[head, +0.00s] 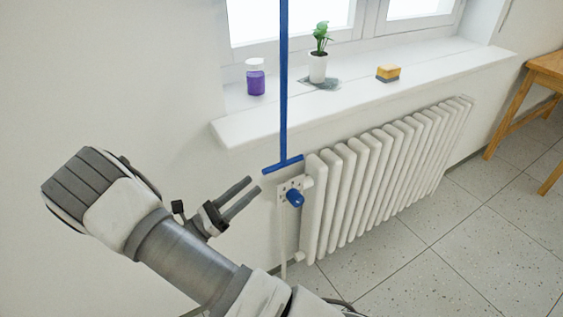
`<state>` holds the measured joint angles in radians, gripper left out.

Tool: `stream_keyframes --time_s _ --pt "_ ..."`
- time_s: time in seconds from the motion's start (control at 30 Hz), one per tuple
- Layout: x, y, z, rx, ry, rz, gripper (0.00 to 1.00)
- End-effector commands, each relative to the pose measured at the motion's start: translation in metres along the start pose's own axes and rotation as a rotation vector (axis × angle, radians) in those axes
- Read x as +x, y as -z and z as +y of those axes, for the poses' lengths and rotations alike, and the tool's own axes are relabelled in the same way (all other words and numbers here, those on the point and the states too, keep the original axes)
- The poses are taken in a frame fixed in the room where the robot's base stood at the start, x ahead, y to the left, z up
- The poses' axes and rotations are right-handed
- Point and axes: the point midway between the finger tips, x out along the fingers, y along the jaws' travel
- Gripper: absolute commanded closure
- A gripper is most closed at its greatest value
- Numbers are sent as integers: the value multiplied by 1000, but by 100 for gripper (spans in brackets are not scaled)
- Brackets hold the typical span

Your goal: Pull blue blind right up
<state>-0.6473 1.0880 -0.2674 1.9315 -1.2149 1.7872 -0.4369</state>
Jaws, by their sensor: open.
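A long thin blue rod (284,80) hangs down in front of the window and the sill. It ends in a short blue crossbar handle (283,165) just above the radiator valve. The top of the rod and any blind cloth are out of the frame. My gripper (256,188) is open and empty. Its two dark fingers point up and right toward the left end of the crossbar, and look a little apart from it. How far apart they are in depth is hard to tell.
A white radiator (385,170) with a blue valve knob (295,198) stands under the white windowsill (440,72). On the sill are a purple jar (255,80), a potted plant (318,68) and a yellow sponge (388,72). A wooden table (547,66) stands right. Floor is clear.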

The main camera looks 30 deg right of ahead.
Motion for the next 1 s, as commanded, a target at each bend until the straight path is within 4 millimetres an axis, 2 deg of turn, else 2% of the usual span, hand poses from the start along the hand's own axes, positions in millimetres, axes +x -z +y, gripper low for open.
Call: stream_keyframes --time_s 0.03,0.3,0.5,0.7,0.93,0.97,1.0 --pt "12 0 0 1 3 0 50" --pt "69 1 0 0 4 1 50" --pt "98 1 0 1 1 1 50" --pt "110 0 0 0 0 0 50" --pt "110 0 0 1 -1 0 50" --pt "110 0 0 1 -1 0 52" --pt "110 0 0 1 -1 0 59"
